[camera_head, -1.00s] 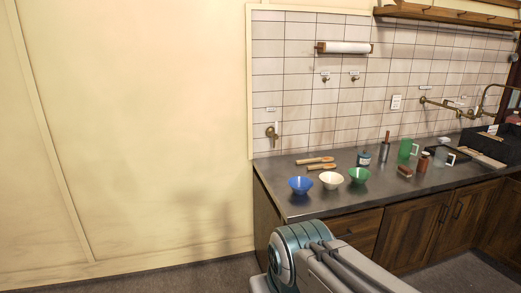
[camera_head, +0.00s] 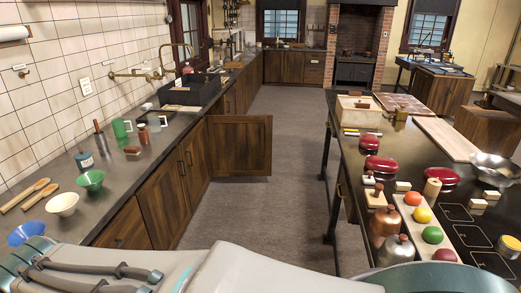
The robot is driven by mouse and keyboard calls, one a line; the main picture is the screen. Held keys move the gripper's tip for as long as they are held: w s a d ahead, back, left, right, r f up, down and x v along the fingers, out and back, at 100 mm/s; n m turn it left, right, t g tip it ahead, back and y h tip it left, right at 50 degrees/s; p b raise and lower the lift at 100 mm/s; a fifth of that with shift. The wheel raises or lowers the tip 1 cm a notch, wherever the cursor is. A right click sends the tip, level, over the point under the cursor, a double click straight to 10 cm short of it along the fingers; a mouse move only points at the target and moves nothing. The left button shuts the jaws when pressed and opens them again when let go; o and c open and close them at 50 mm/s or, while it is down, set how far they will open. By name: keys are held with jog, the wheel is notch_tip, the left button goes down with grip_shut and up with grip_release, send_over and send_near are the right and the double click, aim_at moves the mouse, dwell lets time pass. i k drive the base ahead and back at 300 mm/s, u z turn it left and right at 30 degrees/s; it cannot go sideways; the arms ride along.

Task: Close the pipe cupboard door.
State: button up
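A dark wooden cupboard door (camera_head: 240,145) stands open under the left counter. It juts out to the right into the aisle, its flat panelled face towards me. The cupboard's inside is hidden behind it. No label shows which cupboard it is. My arm crosses the bottom of the picture, well short of the door. My gripper is not in view.
The left counter (camera_head: 150,157) holds bowls, spoons, mugs and a black sink (camera_head: 190,90). Closed cupboard doors (camera_head: 162,203) lie nearer me. An island table (camera_head: 395,165) with pots, red lids and coloured balls stands right. The carpeted aisle (camera_head: 258,215) between is clear.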

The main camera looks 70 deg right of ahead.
aim_at(239, 145)
jog(key=z, duration=2.5)
jog(key=i, duration=5)
jog(key=u, duration=0.35)
